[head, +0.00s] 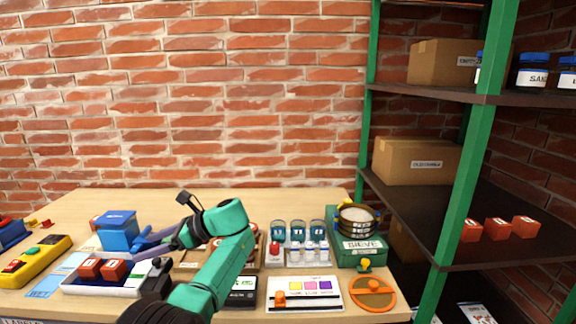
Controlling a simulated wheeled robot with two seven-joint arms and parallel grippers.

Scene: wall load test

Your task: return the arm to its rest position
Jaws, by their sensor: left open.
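My left arm, teal and black, reaches up from the bottom of the head view. Its elbow is bent and its gripper (143,242) points left over the table (210,200). The gripper is open, and I see nothing held between its fingers. The fingertips are close to a blue box-shaped thing (118,232); I cannot tell whether they touch it. Below the fingers a white tray (125,288) holds red blocks (112,270). My right gripper is not in view.
A yellow control box (35,262) lies at the left. Right of my arm stand a rack of small jars (297,252), a green sieve unit (360,250), a colour card (305,294) and an orange disc (373,292). Green-posted shelving (462,150) rises at the right. The table's back is clear.

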